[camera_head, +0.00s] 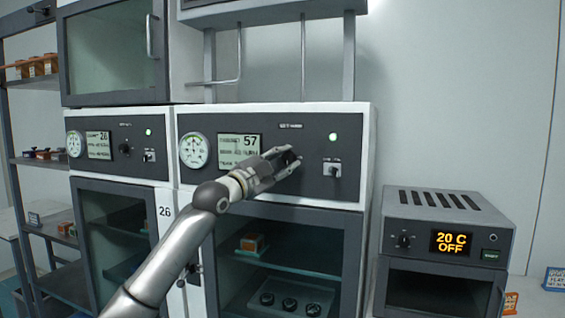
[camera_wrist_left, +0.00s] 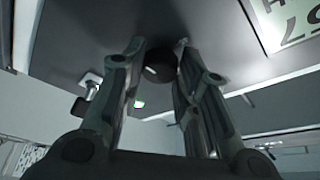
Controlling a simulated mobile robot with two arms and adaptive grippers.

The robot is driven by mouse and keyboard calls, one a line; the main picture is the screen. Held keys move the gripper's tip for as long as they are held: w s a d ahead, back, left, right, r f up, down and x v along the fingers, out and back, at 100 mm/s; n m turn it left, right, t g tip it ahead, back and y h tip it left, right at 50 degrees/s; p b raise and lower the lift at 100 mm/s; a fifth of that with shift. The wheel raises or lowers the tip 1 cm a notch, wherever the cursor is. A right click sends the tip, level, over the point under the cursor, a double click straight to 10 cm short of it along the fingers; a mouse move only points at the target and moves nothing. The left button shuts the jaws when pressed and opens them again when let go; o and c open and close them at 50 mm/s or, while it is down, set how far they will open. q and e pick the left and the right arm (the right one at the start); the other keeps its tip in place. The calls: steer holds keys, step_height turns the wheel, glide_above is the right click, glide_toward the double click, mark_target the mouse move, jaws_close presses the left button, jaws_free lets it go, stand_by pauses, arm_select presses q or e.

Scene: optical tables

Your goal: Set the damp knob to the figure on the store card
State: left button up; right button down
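The right-hand cabinet's grey control panel (camera_head: 350,195) has a round gauge (camera_head: 194,150), a display reading 57 (camera_head: 240,144) and a small switch (camera_head: 332,170). My left gripper (camera_head: 284,160) is at this panel, right of the display, and largely hides the knob there. In the left wrist view the dark round knob (camera_wrist_left: 160,64) sits between the two fingertips of the left gripper (camera_wrist_left: 158,55). Whether the fingers press on it cannot be told. A small blue-edged card (camera_head: 555,279) stands at the far right; its print is too small to read. My right gripper is not in view.
An oven-like unit (camera_head: 447,210) at right reads 20 C OFF. Glass doors lie below the panels, and shelves (camera_head: 45,160) stand at far left.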

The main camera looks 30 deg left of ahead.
arm_select(q)
steer(key=c, duration=0.3)
steer(key=shift+f+n, duration=0.1)
steer(key=shift+n, duration=0.2)
